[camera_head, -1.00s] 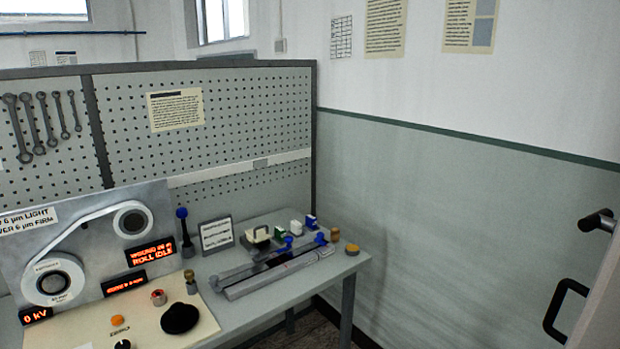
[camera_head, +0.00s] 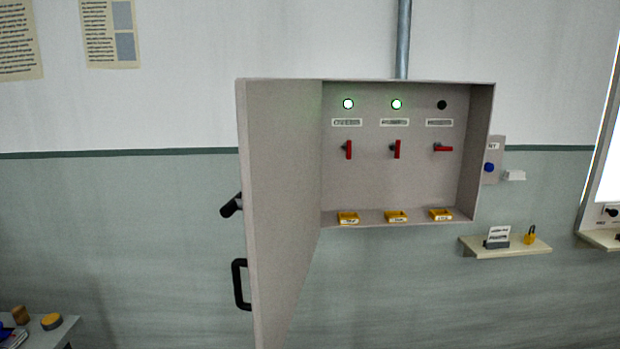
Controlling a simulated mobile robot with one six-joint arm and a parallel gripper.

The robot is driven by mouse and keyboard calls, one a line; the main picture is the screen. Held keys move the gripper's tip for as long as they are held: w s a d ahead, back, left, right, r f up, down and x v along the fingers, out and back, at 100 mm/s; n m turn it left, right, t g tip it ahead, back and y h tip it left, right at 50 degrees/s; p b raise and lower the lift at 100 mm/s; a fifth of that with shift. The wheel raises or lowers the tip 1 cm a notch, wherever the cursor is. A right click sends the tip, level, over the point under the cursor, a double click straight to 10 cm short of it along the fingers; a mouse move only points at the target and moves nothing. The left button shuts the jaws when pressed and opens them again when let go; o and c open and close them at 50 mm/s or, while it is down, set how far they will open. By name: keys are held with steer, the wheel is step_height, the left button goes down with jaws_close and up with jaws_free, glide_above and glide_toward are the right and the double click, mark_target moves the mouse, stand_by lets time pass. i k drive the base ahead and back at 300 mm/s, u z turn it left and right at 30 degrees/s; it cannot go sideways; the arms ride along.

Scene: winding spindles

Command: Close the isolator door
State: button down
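The isolator cabinet (camera_head: 385,180) is mounted on the wall in the middle of the head view. Its grey door (camera_head: 282,200) stands wide open, hinged at the left side and swung out toward me. A black D-shaped handle (camera_head: 240,284) and a dark round-ended knob or latch (camera_head: 232,206) stick out from the door's left-facing side. Inside are three red switches; the left (camera_head: 348,150) and middle (camera_head: 396,149) stand upright, the right (camera_head: 442,148) lies level. The lamps above the left and middle are lit green, the right one is dark. My gripper is not in view.
Yellow trays (camera_head: 396,216) sit along the cabinet's bottom edge. A small shelf (camera_head: 505,248) to the right holds a sign and a yellow padlock (camera_head: 530,236). A bench corner (camera_head: 62,332) shows at lower left. The wall below the cabinet is clear.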

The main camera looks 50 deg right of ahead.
mark_target(279, 119)
steer(key=z, duration=0.9)
steer(key=i, duration=0.55)
steer(key=z, duration=0.55)
steer(key=k, duration=0.75)
steer(key=z, duration=0.15)
